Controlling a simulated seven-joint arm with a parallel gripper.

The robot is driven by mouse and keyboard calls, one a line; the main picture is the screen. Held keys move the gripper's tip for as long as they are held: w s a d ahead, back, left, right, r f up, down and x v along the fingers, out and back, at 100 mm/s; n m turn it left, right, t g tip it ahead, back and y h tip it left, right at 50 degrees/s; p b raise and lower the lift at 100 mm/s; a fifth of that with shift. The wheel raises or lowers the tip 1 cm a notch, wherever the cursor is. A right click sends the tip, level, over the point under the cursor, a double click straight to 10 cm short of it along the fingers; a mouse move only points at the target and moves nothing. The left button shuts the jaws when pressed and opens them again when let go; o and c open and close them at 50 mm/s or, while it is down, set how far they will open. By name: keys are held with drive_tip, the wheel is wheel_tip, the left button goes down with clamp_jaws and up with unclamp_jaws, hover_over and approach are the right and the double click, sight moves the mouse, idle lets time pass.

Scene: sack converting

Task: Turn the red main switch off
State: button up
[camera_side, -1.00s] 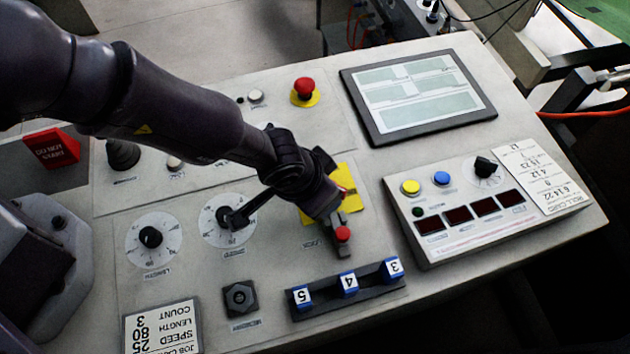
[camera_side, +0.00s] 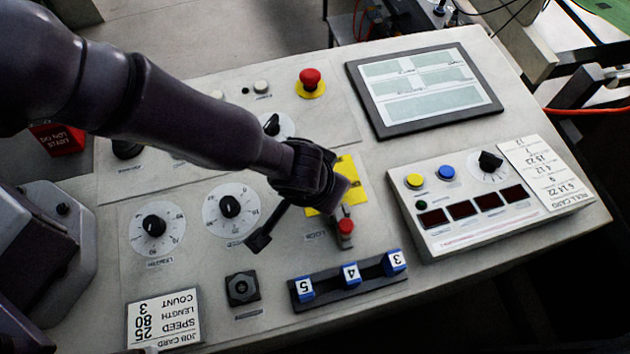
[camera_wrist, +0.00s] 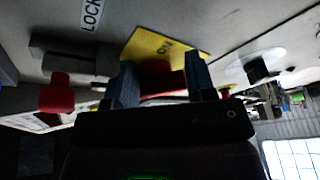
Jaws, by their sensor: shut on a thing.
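The yellow plate (camera_side: 352,186) of the main switch lies mostly behind my gripper in the side view. In the wrist view the yellow plate (camera_wrist: 150,45) shows the word ON. The red switch handle (camera_wrist: 160,76) sits between my two fingers, close against the plate. My gripper (camera_wrist: 162,82) is shut on this handle. In the side view my gripper (camera_side: 343,198) is low over the plate and hides the handle, so its exact angle cannot be told.
A red-tipped lock part (camera_side: 345,227) stands just in front of my gripper; it also shows in the wrist view (camera_wrist: 57,93). A rack with blue numbered tags (camera_side: 350,275) is nearer the front edge. A red mushroom button (camera_side: 310,78), a screen (camera_side: 424,88) and dials (camera_side: 230,206) surround the work.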

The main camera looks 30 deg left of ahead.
drive_tip(key=w, duration=0.2)
drive_tip(key=w+r, duration=0.1)
drive_tip(key=shift+w+d+t+h, duration=0.1)
drive_tip(key=shift+d+t+h, duration=0.2)
drive_tip(key=shift+d+t, duration=0.1)
drive_tip(key=o, duration=1.3)
drive_tip(key=shift+g, duration=0.3)
drive_tip(key=s+v, duration=0.1)
drive_tip(key=v, duration=0.7)
drive_tip(key=s+f+v, duration=0.1)
drive_tip(key=v, duration=0.3)
drive_tip(key=shift+s, duration=0.3)
drive_tip(key=shift+o, duration=0.2)
drive_tip(key=shift+s+r, duration=0.4)
drive_tip(key=shift+r, duration=0.05)
drive_tip(key=shift+a, duration=0.1)
